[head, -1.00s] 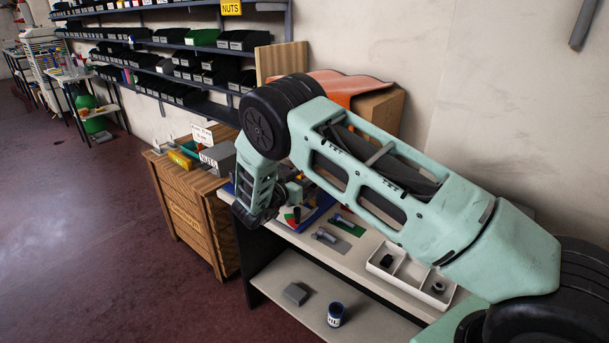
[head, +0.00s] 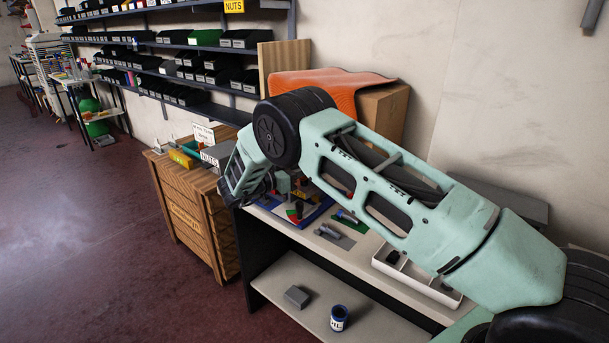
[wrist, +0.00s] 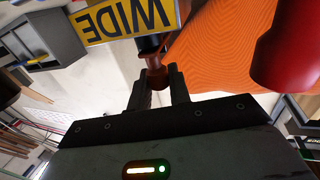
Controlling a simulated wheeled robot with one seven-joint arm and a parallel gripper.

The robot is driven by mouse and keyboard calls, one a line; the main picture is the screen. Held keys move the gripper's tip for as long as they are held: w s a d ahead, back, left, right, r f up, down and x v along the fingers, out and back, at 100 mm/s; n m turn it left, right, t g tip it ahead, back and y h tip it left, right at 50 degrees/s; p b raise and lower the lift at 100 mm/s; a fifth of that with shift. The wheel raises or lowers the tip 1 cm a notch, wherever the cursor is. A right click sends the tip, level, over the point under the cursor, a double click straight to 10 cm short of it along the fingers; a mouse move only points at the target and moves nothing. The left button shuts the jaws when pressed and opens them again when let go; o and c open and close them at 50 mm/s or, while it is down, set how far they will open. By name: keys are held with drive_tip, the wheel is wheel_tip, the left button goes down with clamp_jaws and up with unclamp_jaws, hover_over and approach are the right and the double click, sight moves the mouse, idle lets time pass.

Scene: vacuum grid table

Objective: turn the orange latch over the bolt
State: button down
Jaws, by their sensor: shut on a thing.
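In the wrist view my gripper (wrist: 160,82) is shut on a small orange-brown knob or rod (wrist: 156,66), which seems to be part of the orange latch. A dark round piece sits just above the knob. The rest of the latch is hidden, and I cannot tell which way it points. In the head view my arm hides most of the fixture, a blue-edged board (head: 318,212) with red and green marks, at the far left end of the table. I cannot make out the latched bolt itself.
A yellow WIDE sign (wrist: 125,20) and a red rounded part (wrist: 284,45) are close to the fingers. A white divided tray (head: 415,274) is nearer. A wooden crate (head: 195,215) stands left of the table.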

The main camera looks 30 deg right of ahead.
drive_tip(key=c, duration=1.4)
unclamp_jaws()
drive_tip(key=shift+o, duration=0.2)
drive_tip(key=s+a+b, duration=0.2)
drive_tip(key=a, duration=1.5)
drive_tip(key=shift+a, duration=0.2)
